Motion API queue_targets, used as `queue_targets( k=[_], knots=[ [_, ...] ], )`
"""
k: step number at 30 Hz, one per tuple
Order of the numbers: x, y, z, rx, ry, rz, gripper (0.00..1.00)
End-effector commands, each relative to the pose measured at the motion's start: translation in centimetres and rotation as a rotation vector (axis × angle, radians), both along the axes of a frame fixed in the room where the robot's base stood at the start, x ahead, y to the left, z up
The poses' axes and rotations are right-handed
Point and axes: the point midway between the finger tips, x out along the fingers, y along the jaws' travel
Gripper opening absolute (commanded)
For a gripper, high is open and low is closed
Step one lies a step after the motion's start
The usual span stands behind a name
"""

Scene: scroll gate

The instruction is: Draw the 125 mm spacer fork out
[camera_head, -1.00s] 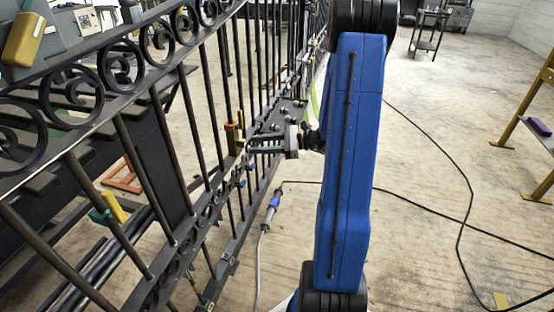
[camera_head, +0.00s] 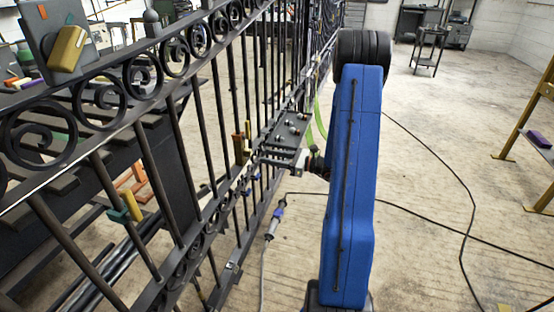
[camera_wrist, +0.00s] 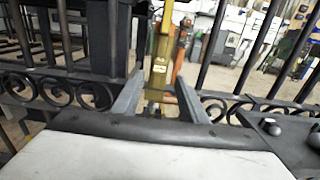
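A black iron gate (camera_head: 192,95) with upright bars and scrolls runs along the left of the head view. Whether the fingers reach around the yellow piece is unclear.
Another yellow-and-green piece (camera_head: 131,206) sits at a nearer bar. A yellow block (camera_head: 68,48) is at upper left. A dark cable (camera_head: 440,165) crosses the floor, which is mostly open at right.

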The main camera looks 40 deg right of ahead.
Motion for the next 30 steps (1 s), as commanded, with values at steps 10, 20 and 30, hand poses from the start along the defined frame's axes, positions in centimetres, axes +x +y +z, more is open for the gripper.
queue_targets(
  k=[10, 20, 30],
  knots=[
    [2.7, 2.2, 0.0, -0.001, -0.001, 0.003, 0.39],
    [5.1, 4.2, 0.0, 0.000, 0.000, 0.003, 0.39],
    [7.1, 5.6, 0.0, 0.000, 0.000, 0.001, 0.39]
  ],
)
